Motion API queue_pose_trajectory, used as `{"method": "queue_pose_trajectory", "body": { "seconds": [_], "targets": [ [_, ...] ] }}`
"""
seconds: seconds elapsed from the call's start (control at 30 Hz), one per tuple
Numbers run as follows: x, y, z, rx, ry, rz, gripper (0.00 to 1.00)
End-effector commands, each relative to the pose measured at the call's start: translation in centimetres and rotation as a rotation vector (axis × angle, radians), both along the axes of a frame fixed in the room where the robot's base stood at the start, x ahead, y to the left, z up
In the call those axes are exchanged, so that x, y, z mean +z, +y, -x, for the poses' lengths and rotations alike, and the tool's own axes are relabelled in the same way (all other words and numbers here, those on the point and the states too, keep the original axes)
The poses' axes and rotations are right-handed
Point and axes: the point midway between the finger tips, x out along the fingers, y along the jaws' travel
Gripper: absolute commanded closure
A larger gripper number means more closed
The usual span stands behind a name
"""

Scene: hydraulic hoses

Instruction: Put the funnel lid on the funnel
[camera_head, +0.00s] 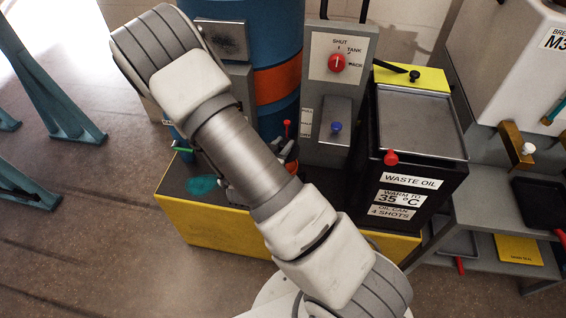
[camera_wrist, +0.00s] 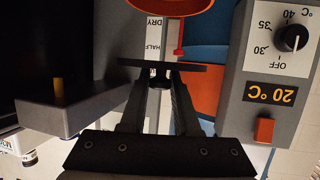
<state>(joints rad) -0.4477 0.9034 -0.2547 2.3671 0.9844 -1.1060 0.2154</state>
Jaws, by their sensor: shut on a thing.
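In the wrist view my gripper (camera_wrist: 159,82) is shut on the small stem or knob of a thin dark disc, likely the funnel lid (camera_wrist: 190,67). The disc is seen nearly edge-on and looks about level, just beyond the fingertips. An orange rounded rim (camera_wrist: 168,6), perhaps the funnel, is cut off by the top edge of the wrist view. It appears apart from the disc; how far apart in depth I cannot tell.
A grey heater box (camera_wrist: 275,75) with a dial stands right in the wrist view; a grey ledge (camera_wrist: 75,112) is left. In the head view are a blue drum (camera_head: 275,35), a black waste oil box (camera_head: 417,170), a valve panel (camera_head: 338,90) and a yellow-sided base (camera_head: 215,225).

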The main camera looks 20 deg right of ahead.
Motion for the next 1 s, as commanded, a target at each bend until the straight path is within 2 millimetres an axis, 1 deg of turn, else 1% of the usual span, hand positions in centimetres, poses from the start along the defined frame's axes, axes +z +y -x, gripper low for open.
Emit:
{"method": "queue_pose_trajectory", "body": {
  "seconds": [0.03, 0.27, 0.4, 0.47, 0.73, 0.87, 0.9, 0.97, 1.0],
  "targets": [
    [-1.1, 0.0, 0.0, -0.001, 0.002, 0.000, 1.00],
    [-2.9, -0.1, 0.0, 0.000, 0.000, 0.000, 1.00],
    [-5.0, 0.0, 0.0, 0.001, 0.000, 0.000, 1.00],
    [-5.7, 0.0, 0.0, 0.001, 0.001, 0.000, 1.00],
    [-5.8, 0.0, 0.0, 0.002, -0.001, -0.001, 1.00],
    [-6.2, 0.0, 0.0, 0.001, -0.001, -0.001, 1.00],
    [-6.1, 0.0, 0.0, 0.001, -0.001, -0.001, 0.67],
    [-6.1, 0.0, 0.0, 0.001, -0.001, -0.001, 0.56],
    [-6.1, 0.0, 0.0, 0.001, -0.001, -0.001, 0.49]
  ]
}}
